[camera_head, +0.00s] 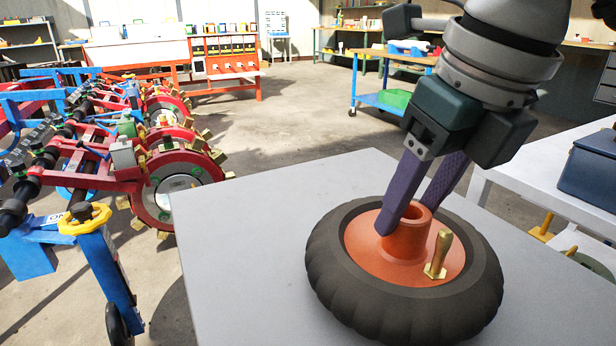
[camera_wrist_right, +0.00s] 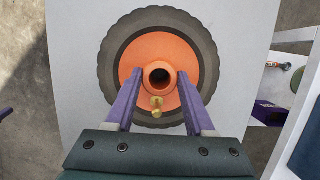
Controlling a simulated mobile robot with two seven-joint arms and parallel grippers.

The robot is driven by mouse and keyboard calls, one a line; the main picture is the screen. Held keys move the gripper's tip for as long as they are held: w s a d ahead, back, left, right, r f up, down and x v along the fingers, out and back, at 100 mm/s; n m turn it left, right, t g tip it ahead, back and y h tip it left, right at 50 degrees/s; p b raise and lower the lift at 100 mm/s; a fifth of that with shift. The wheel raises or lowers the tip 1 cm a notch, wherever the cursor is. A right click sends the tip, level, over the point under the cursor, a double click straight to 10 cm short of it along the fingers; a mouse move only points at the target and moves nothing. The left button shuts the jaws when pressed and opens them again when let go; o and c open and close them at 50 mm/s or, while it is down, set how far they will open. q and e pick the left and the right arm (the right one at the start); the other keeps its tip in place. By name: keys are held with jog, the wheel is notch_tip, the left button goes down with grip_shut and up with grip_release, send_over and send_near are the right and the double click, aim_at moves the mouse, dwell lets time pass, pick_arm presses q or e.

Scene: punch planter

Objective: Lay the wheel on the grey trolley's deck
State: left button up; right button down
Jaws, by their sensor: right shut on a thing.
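The wheel (camera_head: 335,287) has a black ribbed tyre, an orange centre with a raised hub (camera_head: 403,247), and a brass valve-like stub. It lies flat over the grey trolley's deck (camera_head: 235,225), inside its edges; whether its underside touches the deck is hidden. It also shows in the wrist view (camera_wrist_right: 112,80), with the deck (camera_wrist_right: 75,60) around it. My right gripper (camera_head: 408,214) comes from above, its purple fingers shut on the hub from both sides. It also shows in the wrist view (camera_wrist_right: 160,78).
A red and blue planter machine (camera_head: 170,185) with a yellow handwheel (camera_head: 85,219) stands left of the deck. A white table (camera_head: 535,180) with a blue box (camera_head: 590,170) is close on the right. The deck's left part is bare.

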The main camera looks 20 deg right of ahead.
jog(key=c, duration=0.7)
grip_release()
jog(key=o, duration=0.4)
jog(key=shift+w, duration=0.1)
jog(key=shift+o, duration=0.2)
jog(key=p+v, duration=0.4)
jog(key=v, duration=0.8)
jog(key=shift+d, duration=0.1)
